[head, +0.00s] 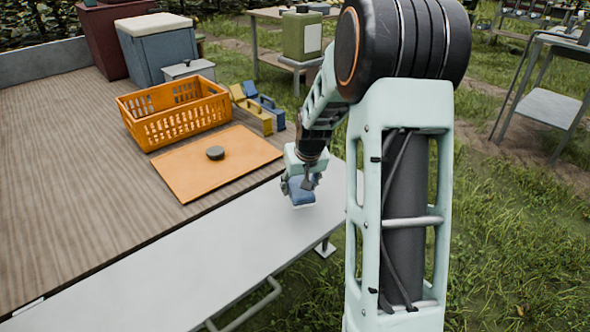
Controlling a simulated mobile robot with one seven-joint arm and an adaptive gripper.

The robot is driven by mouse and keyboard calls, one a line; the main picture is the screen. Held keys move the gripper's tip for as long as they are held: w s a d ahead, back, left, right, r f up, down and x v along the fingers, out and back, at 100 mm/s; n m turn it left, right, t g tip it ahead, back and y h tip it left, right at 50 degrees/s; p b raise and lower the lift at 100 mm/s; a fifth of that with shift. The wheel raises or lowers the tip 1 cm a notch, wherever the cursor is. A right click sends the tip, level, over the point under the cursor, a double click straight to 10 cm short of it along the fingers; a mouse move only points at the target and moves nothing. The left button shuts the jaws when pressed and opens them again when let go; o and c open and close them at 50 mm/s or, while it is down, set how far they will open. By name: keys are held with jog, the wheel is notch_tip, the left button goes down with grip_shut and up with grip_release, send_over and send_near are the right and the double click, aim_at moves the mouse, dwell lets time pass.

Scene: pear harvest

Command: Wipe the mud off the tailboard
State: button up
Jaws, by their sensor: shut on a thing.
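The tailboard (190,258) is a long pale grey panel along the near edge of the wooden deck. Its visible surface looks evenly pale, with no clear mud patch that I can make out. My gripper (301,183) points down over the tailboard's right part. It is shut on a blue block with a pale underside, perhaps a sponge (302,193). The block is at or just above the tailboard; I cannot tell if it touches. My arm hides part of the tailboard's right end.
On the wooden deck (60,180) lie an orange board (190,178) with a dark round disc (215,153), and an orange crate (175,132). Yellow and blue pieces (262,110) lie beside the crate. A blue-grey cooler (160,60) stands behind. Grass lies to the right.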

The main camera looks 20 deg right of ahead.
jog(key=shift+r+p, duration=0.65)
jog(key=shift+r, duration=0.65)
